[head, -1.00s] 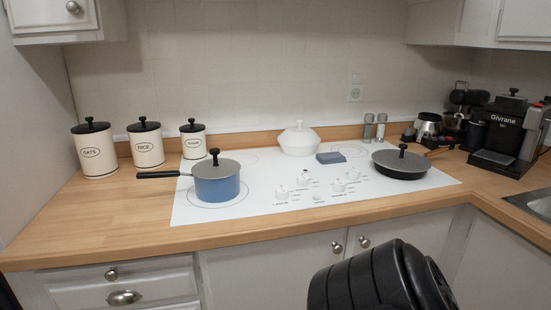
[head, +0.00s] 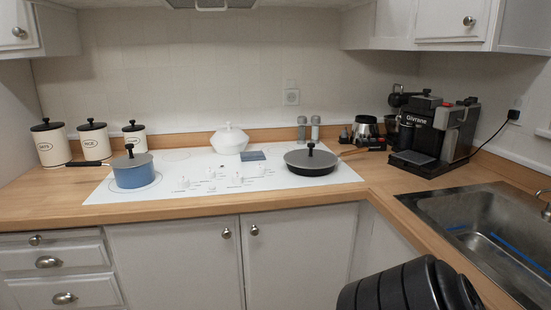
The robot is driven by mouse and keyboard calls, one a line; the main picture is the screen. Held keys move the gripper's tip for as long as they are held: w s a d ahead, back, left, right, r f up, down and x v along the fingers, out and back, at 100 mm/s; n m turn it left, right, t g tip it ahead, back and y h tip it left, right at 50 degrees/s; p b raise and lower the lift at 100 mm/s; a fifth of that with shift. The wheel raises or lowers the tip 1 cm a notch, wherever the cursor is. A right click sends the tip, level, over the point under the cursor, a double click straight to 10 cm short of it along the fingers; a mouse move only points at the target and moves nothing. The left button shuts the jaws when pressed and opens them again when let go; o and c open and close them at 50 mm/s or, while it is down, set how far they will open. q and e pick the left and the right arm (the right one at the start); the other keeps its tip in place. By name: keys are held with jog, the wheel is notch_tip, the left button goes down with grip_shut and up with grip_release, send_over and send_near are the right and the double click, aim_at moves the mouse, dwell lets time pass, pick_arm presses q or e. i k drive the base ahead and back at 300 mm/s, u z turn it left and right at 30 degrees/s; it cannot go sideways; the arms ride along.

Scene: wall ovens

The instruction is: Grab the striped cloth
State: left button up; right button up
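No cloth with clear stripes shows. A small flat blue-grey item (head: 252,155) lies on the white cooktop (head: 215,183), between the white lidded pot and the black pan. It is too small to tell whether it is a folded cloth or whether it has stripes. Blue strips (head: 520,254) show inside the sink (head: 480,222) at the right; I cannot tell what they belong to. Neither of my grippers is in view. A black ribbed part of my own arm shows at the bottom right.
A blue saucepan (head: 134,175), a white lidded pot (head: 229,140) and a black lidded pan (head: 311,167) stand on the cooktop. Canisters (head: 93,144) stand at the left. A coffee machine (head: 435,137) stands at the back right. The wooden counter front edge is clear.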

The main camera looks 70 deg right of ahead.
aim_at(251, 156)
jog(key=z, duration=1.5)
